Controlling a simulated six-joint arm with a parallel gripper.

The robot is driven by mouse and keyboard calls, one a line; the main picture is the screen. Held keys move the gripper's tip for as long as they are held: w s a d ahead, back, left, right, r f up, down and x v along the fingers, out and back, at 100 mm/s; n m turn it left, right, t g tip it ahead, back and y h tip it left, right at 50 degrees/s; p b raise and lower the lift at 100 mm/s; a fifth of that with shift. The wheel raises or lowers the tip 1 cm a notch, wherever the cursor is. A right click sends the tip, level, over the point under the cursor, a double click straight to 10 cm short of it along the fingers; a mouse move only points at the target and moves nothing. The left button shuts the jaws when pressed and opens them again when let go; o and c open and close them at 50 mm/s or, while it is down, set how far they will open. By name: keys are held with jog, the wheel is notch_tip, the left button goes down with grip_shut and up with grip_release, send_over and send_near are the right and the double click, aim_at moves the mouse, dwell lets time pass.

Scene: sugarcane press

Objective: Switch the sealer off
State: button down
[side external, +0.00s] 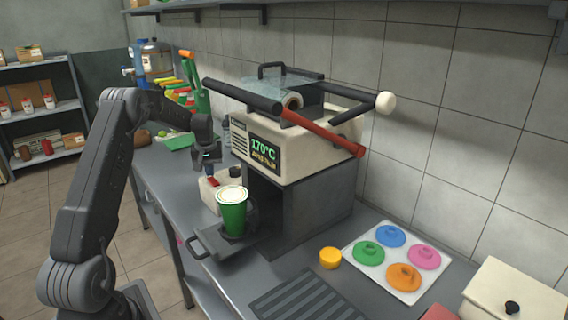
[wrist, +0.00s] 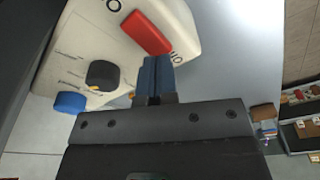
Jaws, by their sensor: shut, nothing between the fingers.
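The sealer (side external: 300,150) is a cream and dark grey machine with a lit display (side external: 264,151) reading 170°C. A cream control box (side external: 207,190) stands at its left side. The red rocker switch (wrist: 147,33) shows on the box in the wrist view, with a round mark at one end and lettering near the other. The box also has a black knob (wrist: 102,75) and a blue button (wrist: 69,103). My gripper (side external: 209,165) is shut and empty, over the box. In the wrist view its fingertips (wrist: 156,65) appear close to the lettered end of the switch; contact cannot be told.
A green cup (side external: 232,212) stands in the sealer's pulled-out tray (side external: 210,245). Coloured lids lie on a white board (side external: 425,285) at right. Bottles and a green tray (side external: 178,142) stand behind my gripper.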

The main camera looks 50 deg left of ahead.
jog(key=shift+f, duration=0.85)
dwell(0.3)
jog(key=shift+r, duration=3.6)
